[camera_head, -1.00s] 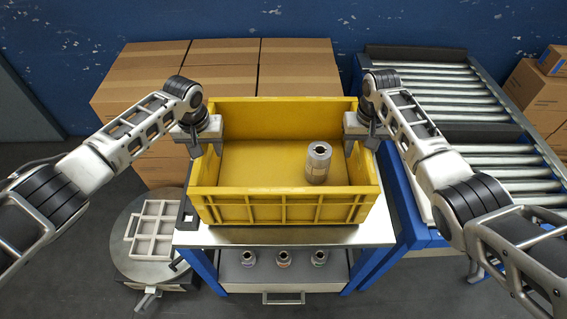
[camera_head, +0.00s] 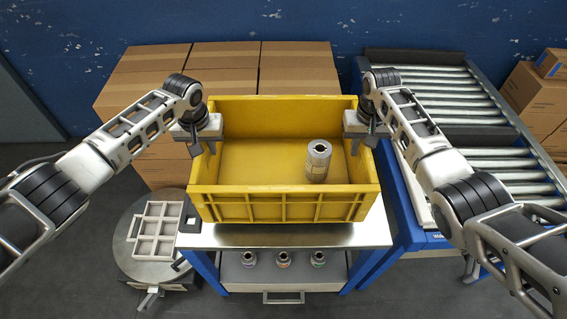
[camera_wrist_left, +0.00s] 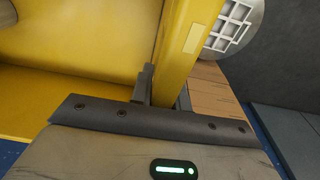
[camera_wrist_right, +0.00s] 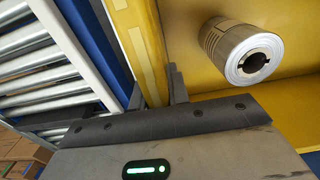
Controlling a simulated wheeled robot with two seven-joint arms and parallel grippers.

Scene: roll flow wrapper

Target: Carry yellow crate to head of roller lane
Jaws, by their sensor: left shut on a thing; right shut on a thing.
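The yellow crate (camera_head: 284,206) is in the middle of the head view, above the metal-topped cart (camera_head: 270,236). One metal roll (camera_head: 318,161) stands inside it, right of centre. My left gripper (camera_head: 207,148) is shut on the crate's left wall, which also shows in the left wrist view (camera_wrist_left: 190,45). My right gripper (camera_head: 357,146) is shut on the right wall, which also shows in the right wrist view (camera_wrist_right: 142,50). The crate looks level. The roller lane (camera_head: 445,100) is to the right, beyond my right forearm, which hides part of it.
Cardboard boxes (camera_head: 290,68) are stacked behind the crate, and more boxes (camera_head: 540,95) stand at the far right. Several small rolls (camera_head: 283,259) sit on the cart's lower shelf. A round stand with a white divided tray (camera_head: 157,230) is at the lower left.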

